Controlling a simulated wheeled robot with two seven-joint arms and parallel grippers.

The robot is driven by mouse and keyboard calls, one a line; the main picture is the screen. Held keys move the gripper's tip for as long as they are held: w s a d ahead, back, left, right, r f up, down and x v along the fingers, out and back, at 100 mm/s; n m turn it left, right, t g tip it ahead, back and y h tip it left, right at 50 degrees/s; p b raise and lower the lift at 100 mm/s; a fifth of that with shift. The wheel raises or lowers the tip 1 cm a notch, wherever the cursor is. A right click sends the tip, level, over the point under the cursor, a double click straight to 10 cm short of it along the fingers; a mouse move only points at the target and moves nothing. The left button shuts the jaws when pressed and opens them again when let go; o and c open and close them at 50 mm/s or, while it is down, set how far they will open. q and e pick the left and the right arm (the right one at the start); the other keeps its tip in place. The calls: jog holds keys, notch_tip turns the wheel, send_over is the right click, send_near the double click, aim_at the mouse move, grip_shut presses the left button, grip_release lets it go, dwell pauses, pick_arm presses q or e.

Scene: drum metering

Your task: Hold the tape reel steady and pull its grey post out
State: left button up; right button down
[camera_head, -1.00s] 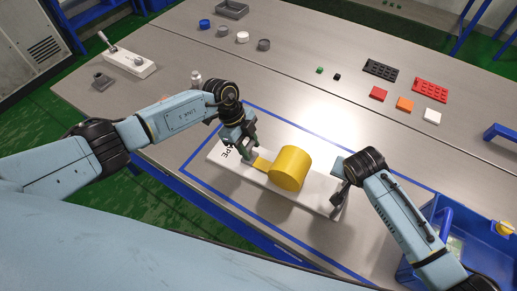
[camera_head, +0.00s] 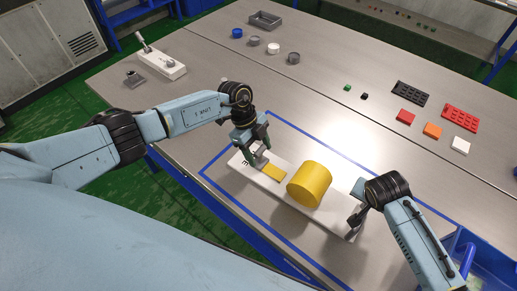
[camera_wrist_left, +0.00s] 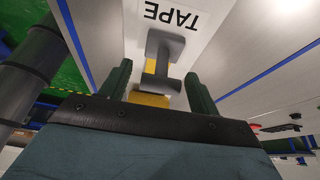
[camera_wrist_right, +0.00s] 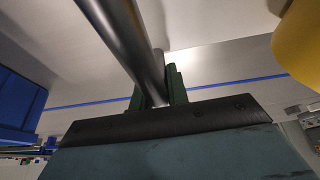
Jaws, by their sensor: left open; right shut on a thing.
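The yellow tape reel (camera_head: 309,184) stands on a long white board (camera_head: 333,216) marked TAPE. A short yellow strip (camera_head: 273,173) lies left of the reel. A grey post (camera_wrist_left: 162,82) rises at the strip's end, beside the TAPE label (camera_wrist_left: 176,14). My left gripper (camera_head: 258,156) is open, its fingers on either side of the post with gaps showing in the left wrist view. My right gripper (camera_head: 355,214) is shut on a grey metal bar (camera_wrist_right: 125,40) at the board's right end. The bar's lower end is hidden in the head view.
A blue line surrounds the board on the grey table. Blue, white and grey round pieces and a grey tray (camera_head: 265,20) stand at the back. Coloured blocks and studded plates (camera_head: 411,93) lie at back right. A blue bin (camera_head: 490,262) is at front right.

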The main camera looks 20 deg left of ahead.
pick_arm(q)
jog(key=v, duration=1.2)
pick_arm(e)
jog(key=c, duration=1.3)
grip_release()
